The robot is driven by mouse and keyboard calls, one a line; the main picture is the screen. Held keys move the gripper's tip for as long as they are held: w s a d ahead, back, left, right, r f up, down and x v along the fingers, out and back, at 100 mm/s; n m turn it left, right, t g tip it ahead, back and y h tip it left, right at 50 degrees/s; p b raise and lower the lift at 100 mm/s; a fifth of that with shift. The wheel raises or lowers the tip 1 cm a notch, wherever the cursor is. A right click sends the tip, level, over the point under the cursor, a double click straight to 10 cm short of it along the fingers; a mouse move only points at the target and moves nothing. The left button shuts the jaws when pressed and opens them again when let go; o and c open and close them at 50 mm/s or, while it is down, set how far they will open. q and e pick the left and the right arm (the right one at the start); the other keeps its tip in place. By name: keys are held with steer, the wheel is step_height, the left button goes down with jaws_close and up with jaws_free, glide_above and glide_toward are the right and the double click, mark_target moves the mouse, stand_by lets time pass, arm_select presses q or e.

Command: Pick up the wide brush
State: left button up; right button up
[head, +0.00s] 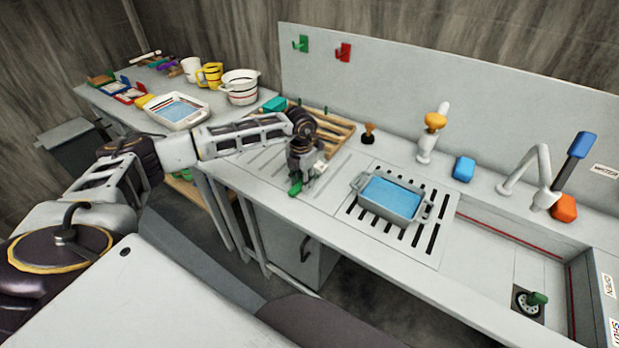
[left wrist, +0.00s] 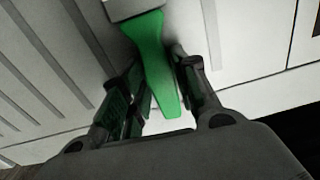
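The wide brush shows in the left wrist view as a green handle (left wrist: 157,65) with a pale head (left wrist: 133,8) cut off at the top edge. My left gripper (left wrist: 160,85) has one finger on each side of the handle, both very close to it. Whether both fingers press on it is not clear. In the head view my left gripper (head: 299,180) points down over the ribbed drainboard near the counter's front edge, with the green handle (head: 295,189) at its fingertips. The gripper hides most of the brush. My right gripper is not in view.
A grey tub of blue water (head: 392,198) stands on a slotted rack right of the gripper. A wooden rack (head: 335,128) lies behind it. A blue block (head: 463,168), taps and a sink are farther right. A white tray (head: 176,109), mugs and a pot (head: 240,88) stand left.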

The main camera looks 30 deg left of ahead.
arm_select(q)
steer(key=c, duration=0.5)
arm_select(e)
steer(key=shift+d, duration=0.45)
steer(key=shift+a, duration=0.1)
arm_select(q)
steer(key=shift+r, duration=0.6)
step_height(320, 180, up, 5)
steer(key=shift+f+b, duration=0.2)
steer(key=shift+b, duration=0.15)
step_height(320, 180, up, 4)
steer(key=shift+r, duration=0.15)
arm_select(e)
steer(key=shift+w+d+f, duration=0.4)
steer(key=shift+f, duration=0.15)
